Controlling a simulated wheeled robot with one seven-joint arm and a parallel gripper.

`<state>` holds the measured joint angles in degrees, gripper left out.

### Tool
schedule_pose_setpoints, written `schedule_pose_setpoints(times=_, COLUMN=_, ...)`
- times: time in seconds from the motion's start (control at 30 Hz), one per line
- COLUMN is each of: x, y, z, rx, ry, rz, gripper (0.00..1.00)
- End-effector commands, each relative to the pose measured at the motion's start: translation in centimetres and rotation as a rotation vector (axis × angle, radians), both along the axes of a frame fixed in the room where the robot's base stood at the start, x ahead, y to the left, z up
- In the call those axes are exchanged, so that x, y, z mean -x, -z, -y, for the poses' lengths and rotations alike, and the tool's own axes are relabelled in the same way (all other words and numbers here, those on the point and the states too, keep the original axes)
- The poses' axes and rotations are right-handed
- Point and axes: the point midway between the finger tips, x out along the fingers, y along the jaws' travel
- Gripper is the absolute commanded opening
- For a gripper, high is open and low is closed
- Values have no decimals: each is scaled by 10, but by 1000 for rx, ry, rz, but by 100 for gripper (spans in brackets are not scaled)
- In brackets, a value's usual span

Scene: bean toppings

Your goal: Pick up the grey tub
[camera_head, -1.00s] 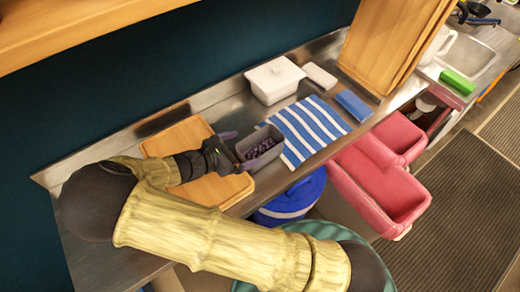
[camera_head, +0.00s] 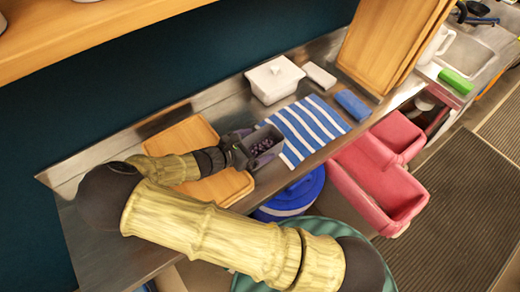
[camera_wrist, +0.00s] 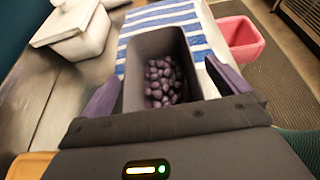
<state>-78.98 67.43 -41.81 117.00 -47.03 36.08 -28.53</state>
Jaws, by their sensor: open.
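The grey tub (camera_head: 273,150) is a small open box holding several dark purple beans, on the counter at the left edge of a blue-and-white striped cloth (camera_head: 312,128). In the wrist view the tub (camera_wrist: 150,45) stands upright straight ahead, with the beans (camera_wrist: 164,82) inside it. My gripper (camera_head: 249,149) is at the tub's left end in the head view. In the wrist view its jaws (camera_wrist: 164,90) are open, one purple-grey finger on each side of the tub's near end. The near wall is partly hidden by my gripper body, and I cannot tell whether the fingers touch the tub.
A wooden board (camera_head: 225,187) lies under my arm. A white lidded box (camera_head: 274,80) stands behind the tub. A blue block (camera_head: 352,105) lies right of the cloth. Pink bins (camera_head: 385,185) and a blue lidded bucket (camera_head: 292,196) are below the counter's front edge.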

Motion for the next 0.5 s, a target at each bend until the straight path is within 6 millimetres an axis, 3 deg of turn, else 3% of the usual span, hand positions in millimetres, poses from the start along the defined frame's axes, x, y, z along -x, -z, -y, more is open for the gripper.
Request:
schedule_pose_setpoints(times=0.23, x=0, y=0, z=0, rx=0, ry=0, rz=0, gripper=100)
schedule_pose_setpoints(times=0.5, x=0, y=0, z=0, rx=0, ry=0, rz=0, gripper=50)
